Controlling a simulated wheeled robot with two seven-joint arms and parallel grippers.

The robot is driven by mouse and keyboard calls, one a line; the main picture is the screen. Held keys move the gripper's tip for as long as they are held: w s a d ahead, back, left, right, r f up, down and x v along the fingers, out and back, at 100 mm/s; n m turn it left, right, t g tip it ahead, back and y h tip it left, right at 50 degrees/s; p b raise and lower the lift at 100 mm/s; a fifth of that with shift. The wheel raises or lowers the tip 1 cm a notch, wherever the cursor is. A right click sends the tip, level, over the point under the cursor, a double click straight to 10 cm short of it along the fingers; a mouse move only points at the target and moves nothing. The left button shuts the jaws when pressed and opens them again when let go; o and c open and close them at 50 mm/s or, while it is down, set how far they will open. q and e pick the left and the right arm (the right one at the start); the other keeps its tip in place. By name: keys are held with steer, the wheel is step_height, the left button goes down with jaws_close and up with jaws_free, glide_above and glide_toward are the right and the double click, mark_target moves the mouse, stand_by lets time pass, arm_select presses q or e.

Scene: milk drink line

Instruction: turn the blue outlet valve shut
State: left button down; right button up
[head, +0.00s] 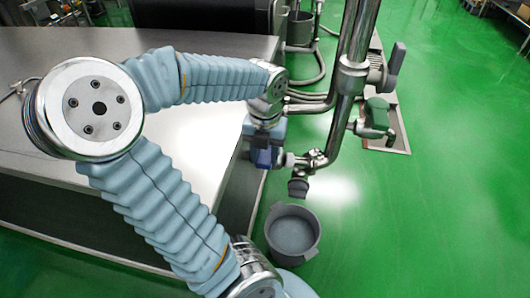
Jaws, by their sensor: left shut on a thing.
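My left arm reaches in from the left over the steel table, and its wrist points down beside the pipework. My left gripper (266,146) is at the table's right edge, shut on the blue outlet valve's handle (264,158). The handle is dark blue and mostly covered by the gripper and wrist, so its exact angle cannot be told. To its right is the steel valve fitting, with a short outlet (298,187) pointing down. My right gripper is not in view.
A grey bucket (292,232) stands on the green floor below the outlet. Hoses run behind the wrist.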

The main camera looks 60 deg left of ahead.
mark_target(265, 157)
arm_select(q)
steer(key=c, duration=0.6)
jaws_free()
steer(key=shift+c, duration=0.2)
step_height(265, 157, up, 14)
steer(key=p, duration=0.1)
steer(key=shift+p, duration=0.3)
steer(key=shift+f, duration=0.1)
